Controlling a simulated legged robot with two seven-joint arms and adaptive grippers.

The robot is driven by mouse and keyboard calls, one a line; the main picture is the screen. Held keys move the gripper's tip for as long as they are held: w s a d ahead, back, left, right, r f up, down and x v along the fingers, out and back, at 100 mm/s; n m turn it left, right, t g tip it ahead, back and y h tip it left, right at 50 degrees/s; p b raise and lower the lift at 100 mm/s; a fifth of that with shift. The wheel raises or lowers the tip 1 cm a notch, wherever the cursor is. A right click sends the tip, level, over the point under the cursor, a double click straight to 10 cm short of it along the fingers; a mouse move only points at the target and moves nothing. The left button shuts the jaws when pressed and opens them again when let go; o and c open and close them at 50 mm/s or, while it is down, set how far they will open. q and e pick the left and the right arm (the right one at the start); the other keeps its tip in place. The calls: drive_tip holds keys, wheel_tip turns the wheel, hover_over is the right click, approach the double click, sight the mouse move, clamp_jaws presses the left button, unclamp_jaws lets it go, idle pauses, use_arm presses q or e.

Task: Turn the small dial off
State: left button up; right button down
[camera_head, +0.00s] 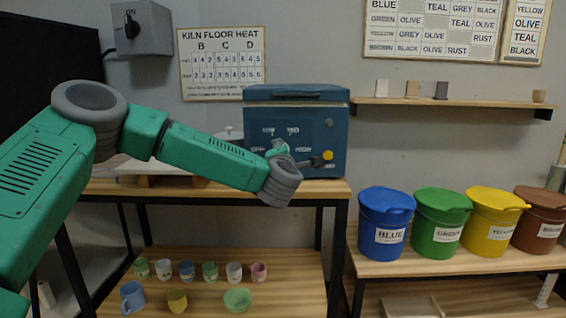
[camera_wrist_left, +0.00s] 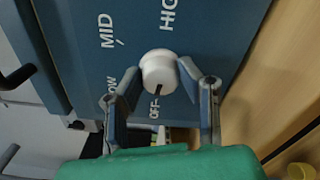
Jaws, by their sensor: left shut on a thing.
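The small dial (camera_wrist_left: 158,70) is a white round knob on the front panel of a blue box (camera_head: 335,105). In the left wrist view its dark mark points toward the OFF label; MID and HIGH also show, and LOW is partly covered. My left gripper (camera_wrist_left: 158,82) has one finger on each side of the dial and is shut on it. In the head view my left gripper (camera_head: 279,146) is at the front panel and mostly hides the dial. My right gripper is not in view.
A yellow-ended lever (camera_head: 327,155) sticks out right of my gripper. The box stands on a wooden bench (camera_head: 325,187). A grey switch box (camera_head: 155,30) is on the wall. Several cups (camera_head: 177,300) stand on the lower shelf, and lidded buckets (camera_head: 383,232) stand at right.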

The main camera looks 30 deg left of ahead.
use_arm(q)
drive_tip(key=shift+s+f+n+b, duration=0.1)
drive_tip(key=shift+f+n+b, duration=0.35)
drive_tip(key=shift+n+b, duration=0.45)
drive_tip(key=o, duration=1.1)
drive_tip(key=shift+o, duration=0.2)
drive_tip(key=shift+a+r, duration=0.1)
drive_tip(key=shift+a, duration=0.05)
drive_tip(key=shift+r, duration=0.15)
drive_tip(key=shift+s+d, duration=0.2)
drive_tip(key=v, duration=1.1)
